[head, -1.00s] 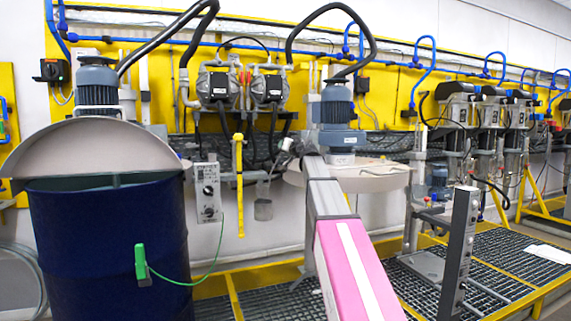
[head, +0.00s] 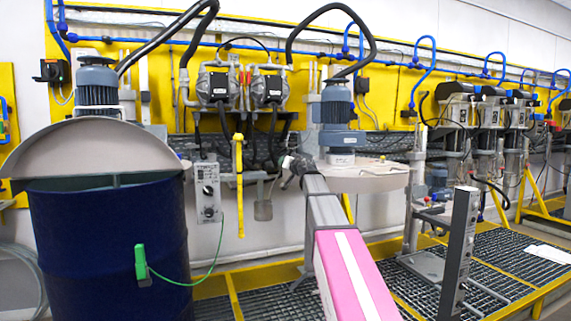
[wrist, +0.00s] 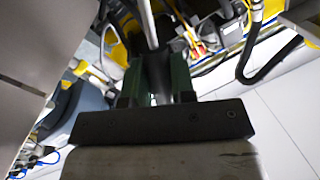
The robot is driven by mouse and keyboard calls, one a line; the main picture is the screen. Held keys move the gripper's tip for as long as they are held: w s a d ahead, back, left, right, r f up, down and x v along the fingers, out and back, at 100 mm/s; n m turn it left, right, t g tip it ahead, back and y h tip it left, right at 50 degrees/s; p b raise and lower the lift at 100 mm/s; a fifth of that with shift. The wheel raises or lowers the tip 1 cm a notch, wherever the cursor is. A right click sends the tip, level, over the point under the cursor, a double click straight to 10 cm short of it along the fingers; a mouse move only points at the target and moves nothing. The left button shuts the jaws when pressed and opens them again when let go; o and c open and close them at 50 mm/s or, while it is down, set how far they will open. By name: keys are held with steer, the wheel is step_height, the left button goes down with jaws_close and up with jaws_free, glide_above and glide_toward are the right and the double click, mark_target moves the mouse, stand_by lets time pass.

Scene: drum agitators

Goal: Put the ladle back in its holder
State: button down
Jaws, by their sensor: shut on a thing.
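In the wrist view, the two dark green fingers of my gripper (wrist: 153,88) are closed around a thin grey metal rod, which I take for the ladle's handle (wrist: 150,25). In the head view, my gripper (head: 287,162) is at the far end of my arm, small and partly hidden by it. A grey cup, which looks like the ladle's bowl (head: 263,211), hangs low to the left of my gripper, in front of the wall. How its stem meets my gripper is too small to tell. The ladle's holder cannot be made out clearly.
A blue drum (head: 110,245) with a half-raised lid stands at left. A grey control box (head: 207,192) and a yellow bar (head: 239,190) hang left of the cup. A mixer motor (head: 338,125) on a round cover (head: 375,178) is close at right. Grating (head: 270,305) lies below.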

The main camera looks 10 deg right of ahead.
steer(key=shift+f, duration=0.5)
steer(key=c, duration=1)
jaws_free()
steer(key=shift+o, duration=0.2)
steer(key=shift+r, duration=0.1)
